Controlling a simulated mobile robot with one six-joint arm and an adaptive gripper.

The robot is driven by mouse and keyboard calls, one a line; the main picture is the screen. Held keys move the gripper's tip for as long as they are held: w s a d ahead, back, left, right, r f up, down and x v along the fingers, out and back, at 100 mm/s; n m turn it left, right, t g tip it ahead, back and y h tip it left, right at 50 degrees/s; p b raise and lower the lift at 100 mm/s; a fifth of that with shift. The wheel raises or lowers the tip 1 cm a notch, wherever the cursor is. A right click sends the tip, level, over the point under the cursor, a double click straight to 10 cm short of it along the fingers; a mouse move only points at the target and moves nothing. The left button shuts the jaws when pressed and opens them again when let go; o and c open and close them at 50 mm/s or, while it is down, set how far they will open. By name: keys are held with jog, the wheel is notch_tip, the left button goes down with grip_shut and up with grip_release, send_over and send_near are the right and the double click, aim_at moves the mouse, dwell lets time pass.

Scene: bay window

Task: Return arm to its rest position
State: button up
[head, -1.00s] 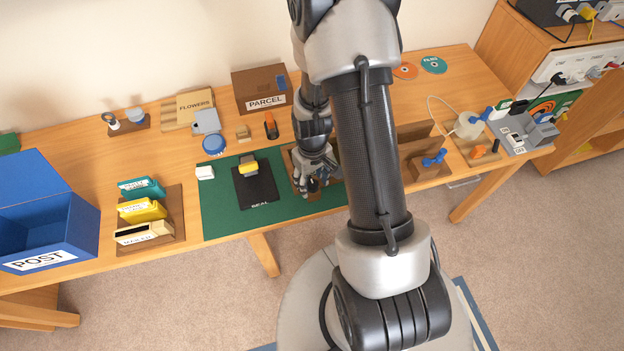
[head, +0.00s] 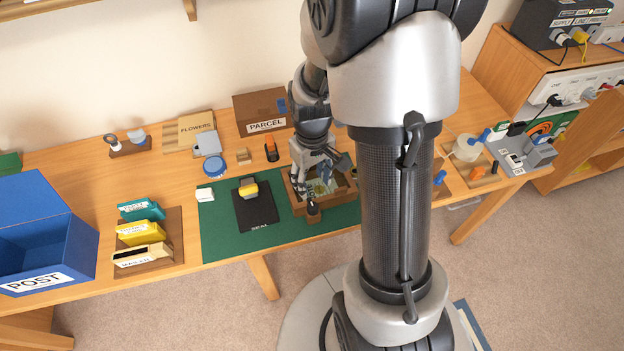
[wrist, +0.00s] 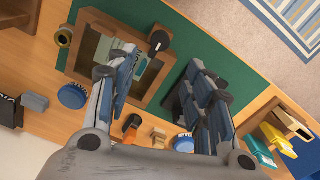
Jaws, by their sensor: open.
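My gripper (head: 322,182) hangs over the brown wooden tray (head: 297,207) at the right part of the green mat. Its fingers are spread wide and nothing is between them. In the wrist view my gripper (wrist: 150,82) shows both fingers apart, with the tray (wrist: 82,48) beyond the left finger. The tray holds pale greenish pieces, partly hidden by the fingers. The upper links of my arm stand bent and tall in front of the table in the head view.
The green mat (head: 285,232) carries a black pad (head: 258,212) left of the tray. A parcel box (head: 262,112) stands behind. A blue post box (head: 40,250) and a file rack (head: 172,250) stand at left. My arm hides part of the table's right side.

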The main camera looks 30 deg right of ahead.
jog(key=s+a+r+t, duration=0.1)
jog(key=s+a+r, duration=0.2)
jog(key=r, duration=0.4)
jog(key=s+a+r+t, duration=0.2)
jog(key=s+a+r, duration=0.2)
jog(key=s+r, duration=0.2)
jog(key=s+a+r+t, duration=0.1)
jog(key=s+a+r, duration=0.2)
jog(key=r, duration=0.6)
jog(key=shift+s+a+m+t, duration=0.3)
jog(key=shift+s+a, duration=0.05)
jog(key=shift+s, duration=0.65)
